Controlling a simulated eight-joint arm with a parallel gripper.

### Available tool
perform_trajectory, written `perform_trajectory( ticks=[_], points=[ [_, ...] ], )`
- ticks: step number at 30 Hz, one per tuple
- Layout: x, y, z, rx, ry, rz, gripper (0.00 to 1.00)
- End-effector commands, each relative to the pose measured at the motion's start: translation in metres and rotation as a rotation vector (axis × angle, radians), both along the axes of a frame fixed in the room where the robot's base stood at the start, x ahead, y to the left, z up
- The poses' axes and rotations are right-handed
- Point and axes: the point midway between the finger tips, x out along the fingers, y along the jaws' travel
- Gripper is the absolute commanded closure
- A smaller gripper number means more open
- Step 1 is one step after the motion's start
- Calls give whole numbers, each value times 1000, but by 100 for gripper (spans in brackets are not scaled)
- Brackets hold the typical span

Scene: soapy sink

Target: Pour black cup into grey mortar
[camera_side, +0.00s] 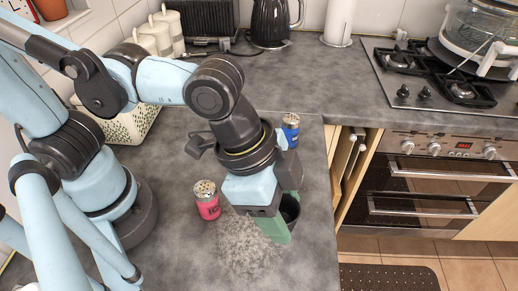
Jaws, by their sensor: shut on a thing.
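My gripper (283,217), with green fingers, points down at the front right part of the counter. It is shut on the black cup (290,208), whose dark rim and side show between and behind the fingers. The cup looks roughly upright, close to the counter's right edge; I cannot tell whether it touches the counter. I cannot make out a grey mortar in this view; my arm hides part of the counter.
A basket (120,127), white canisters (153,42), a black kettle (270,23) and a stove (450,80) are farther back. The counter's right edge is close.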

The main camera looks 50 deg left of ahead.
Motion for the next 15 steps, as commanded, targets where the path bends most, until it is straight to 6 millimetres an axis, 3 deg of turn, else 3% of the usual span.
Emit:
perform_trajectory(
  ticks=[15],
  points=[
    [62,42,38,34,17,-492,80]
  ],
)
